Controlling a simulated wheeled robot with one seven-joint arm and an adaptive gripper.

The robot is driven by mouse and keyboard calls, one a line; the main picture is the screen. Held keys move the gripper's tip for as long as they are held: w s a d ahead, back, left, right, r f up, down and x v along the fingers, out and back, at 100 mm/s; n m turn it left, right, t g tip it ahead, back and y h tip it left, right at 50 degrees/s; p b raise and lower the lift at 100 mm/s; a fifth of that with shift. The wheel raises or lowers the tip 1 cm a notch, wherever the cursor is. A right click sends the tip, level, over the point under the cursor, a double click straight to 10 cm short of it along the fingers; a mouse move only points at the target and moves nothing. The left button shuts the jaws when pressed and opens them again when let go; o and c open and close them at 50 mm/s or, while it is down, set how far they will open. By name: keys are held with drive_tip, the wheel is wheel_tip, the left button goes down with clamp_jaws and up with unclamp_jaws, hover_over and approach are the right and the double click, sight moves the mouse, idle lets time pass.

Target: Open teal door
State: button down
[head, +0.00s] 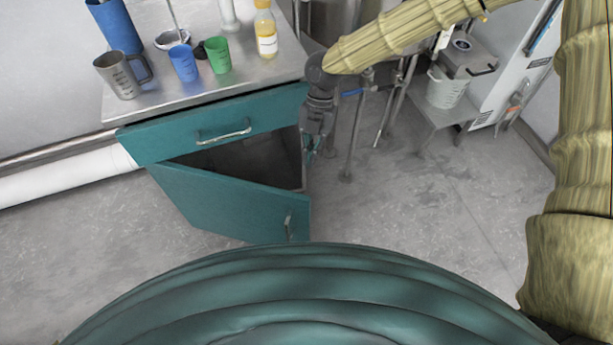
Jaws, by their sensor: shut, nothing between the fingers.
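The teal door (232,203) belongs to a low cabinet and stands partly open. It is hinged at its left side, and its free right edge swings out toward me. A metal handle (288,225) sits near that free edge. The dark cabinet inside (250,160) shows through the gap above the door. My gripper (309,150) points down at the right front edge of the cabinet, above and behind the door's free edge. It is shut, holds nothing and is apart from the handle. Whether it touches the cabinet side cannot be told.
A teal drawer (215,125) with a metal handle is shut above the door. On the counter (150,108) stand a grey jug (118,76), blue and green cups and a yellow bottle (266,32). Metal legs stand right of my gripper. Floor (430,210) on the right is clear.

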sight(302, 195)
drive_tip(key=s+a+f, duration=0.2)
drive_tip(key=s+f, duration=0.5)
drive_tip(key=f, duration=0.1)
drive_tip(key=shift+a+f, duration=0.25)
drive_tip(key=shift+f, duration=0.05)
drive_tip(key=shift+s, duration=0.2)
